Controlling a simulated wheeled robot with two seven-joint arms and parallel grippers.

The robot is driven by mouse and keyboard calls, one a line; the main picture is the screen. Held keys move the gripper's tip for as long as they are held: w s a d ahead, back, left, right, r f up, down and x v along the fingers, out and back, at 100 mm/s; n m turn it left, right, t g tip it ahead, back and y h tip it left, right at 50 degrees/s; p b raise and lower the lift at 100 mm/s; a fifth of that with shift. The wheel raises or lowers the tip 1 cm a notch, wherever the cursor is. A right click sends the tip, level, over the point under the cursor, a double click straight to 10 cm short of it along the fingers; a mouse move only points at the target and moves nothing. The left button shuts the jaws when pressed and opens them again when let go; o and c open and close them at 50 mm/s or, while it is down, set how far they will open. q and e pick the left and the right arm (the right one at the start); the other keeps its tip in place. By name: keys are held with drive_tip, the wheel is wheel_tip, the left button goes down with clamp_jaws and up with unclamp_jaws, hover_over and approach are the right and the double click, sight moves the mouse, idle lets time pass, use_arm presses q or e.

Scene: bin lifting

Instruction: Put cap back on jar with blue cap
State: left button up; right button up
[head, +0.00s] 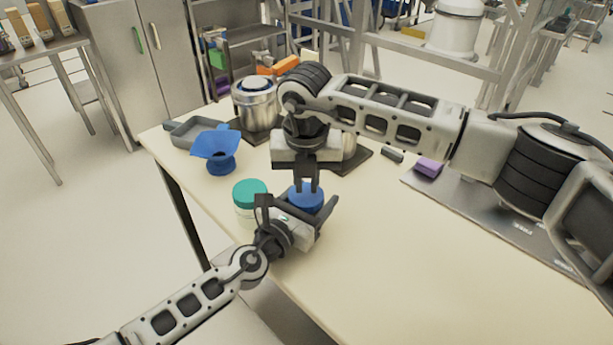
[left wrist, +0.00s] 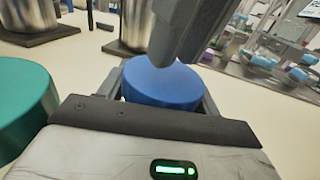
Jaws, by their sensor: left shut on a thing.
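The blue cap (head: 306,197) sits between the fingers of my left gripper (head: 297,208), at the table's front edge. In the left wrist view the blue cap (left wrist: 163,84) looks level, with the gripper's fingers on both sides. My left gripper is shut on the jar below the cap; the jar body is mostly hidden. My right gripper (head: 307,185) points down from above, its fingertips at the cap's top. Its dark finger (left wrist: 182,35) overlaps the cap in the left wrist view. I cannot tell whether it touches or grips the cap.
A white jar with a teal cap (head: 250,193) stands close left of my left gripper. Behind are a blue funnel-like piece (head: 216,146), a grey tray (head: 195,131) and a metal pot (head: 256,103). A purple block (head: 428,167) lies right. The table's front right (head: 400,260) is clear.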

drive_tip(key=shift+f, duration=0.45)
drive_tip(key=shift+s+r, duration=0.15)
drive_tip(key=shift+r, duration=0.85)
drive_tip(key=shift+s+r, duration=0.15)
drive_tip(key=shift+r, duration=0.85)
drive_tip(key=o, duration=0.6)
drive_tip(key=shift+c, duration=0.2)
wheel_tip(320, 180, up, 12)
drive_tip(key=s, duration=0.1)
drive_tip(key=shift+s, duration=0.4)
